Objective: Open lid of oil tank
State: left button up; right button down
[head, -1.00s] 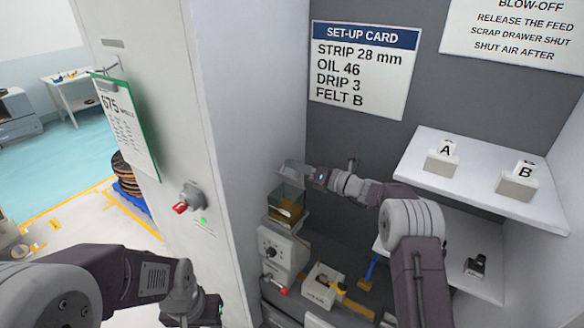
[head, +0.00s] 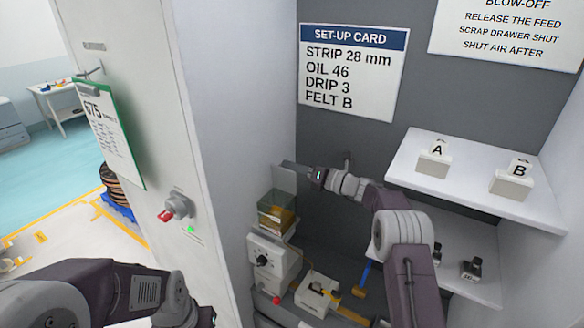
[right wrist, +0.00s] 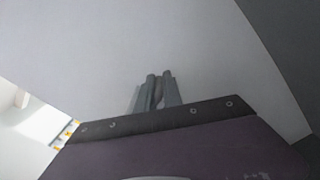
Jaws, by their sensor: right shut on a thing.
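The oil tank (head: 276,218) is a small clear box with amber oil in it, on a white unit against the cabinet's left wall. Its lid (head: 285,182) is a thin grey plate, raised and standing about upright above the tank. My right gripper (head: 290,166) is at the lid's upper edge, shut on it. In the right wrist view, the fingers (right wrist: 156,90) are close together against a plain grey surface; what lies between them is hard to make out. My left gripper (head: 206,317) is low at the bottom edge, mostly cut off, away from the tank.
A white unit with a dial (head: 262,260) sits below the tank. A white box (head: 317,293) and a blue-handled tool (head: 364,276) lie on the cabinet floor. Shelves with blocks marked A (head: 434,160) and B (head: 511,182) are at right. A red-handled switch (head: 168,214) juts from the left panel.

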dwell(0.3)
jog(key=c, duration=1.5)
grip_release()
jog(key=shift+d+f, duration=0.15)
jog(key=b+v, duration=0.4)
jog(key=v, duration=0.4)
jog(key=shift+s+d+b, duration=0.25)
jog(key=shift+b, duration=0.1)
